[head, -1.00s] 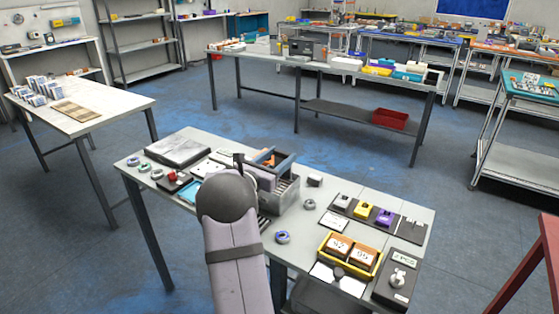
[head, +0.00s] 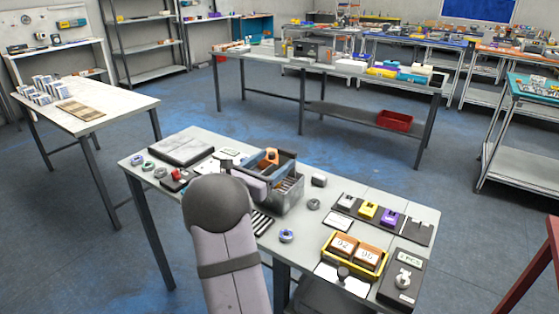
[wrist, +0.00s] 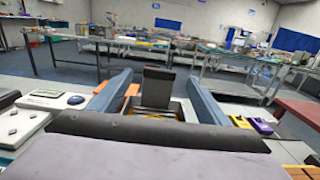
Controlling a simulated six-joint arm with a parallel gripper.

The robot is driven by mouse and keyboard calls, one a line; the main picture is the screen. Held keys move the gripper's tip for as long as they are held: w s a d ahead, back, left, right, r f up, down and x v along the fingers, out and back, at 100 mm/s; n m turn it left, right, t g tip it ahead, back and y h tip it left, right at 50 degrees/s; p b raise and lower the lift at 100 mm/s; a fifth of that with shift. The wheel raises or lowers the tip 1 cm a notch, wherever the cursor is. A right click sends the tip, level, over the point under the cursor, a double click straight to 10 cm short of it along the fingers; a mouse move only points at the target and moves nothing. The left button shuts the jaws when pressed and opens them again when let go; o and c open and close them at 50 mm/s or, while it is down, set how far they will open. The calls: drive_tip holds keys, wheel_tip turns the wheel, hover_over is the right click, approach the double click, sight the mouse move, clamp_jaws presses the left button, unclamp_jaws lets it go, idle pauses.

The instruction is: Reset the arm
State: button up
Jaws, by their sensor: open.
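On the table's right are a yellow tray (head: 328,262) with brown blocks, a dark plate with a knob (head: 403,281), and yellow and purple pieces (head: 368,211). A flat grey slab (head: 181,146) and small rings lie at left. Another table (head: 88,115) stands apart at left.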

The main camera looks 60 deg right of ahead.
drive_tip(key=shift+a, duration=0.8)
drive_tip(key=s+a+f+m+y+p, duration=0.2)
drive_tip(key=a+m+y, duration=0.4)
drive_tip(key=a, duration=1)
drive_tip(key=s+a+f+m+y+p, duration=0.3)
drive_tip(key=s+a+m+y+p, duration=0.2)
drive_tip(key=a, duration=1.1)
drive_tip(key=s+a+f+m+y+p, duration=0.3)
drive_tip(key=s+a+m+y, duration=0.2)
drive_tip(key=a, duration=1.1)
drive_tip(key=shift+a+m+y+p, duration=0.3)
drive_tip(key=shift+m+y+p, duration=0.05)
drive_tip(key=shift+m+y, duration=0.65)
drive_tip(key=shift+f, duration=0.1)
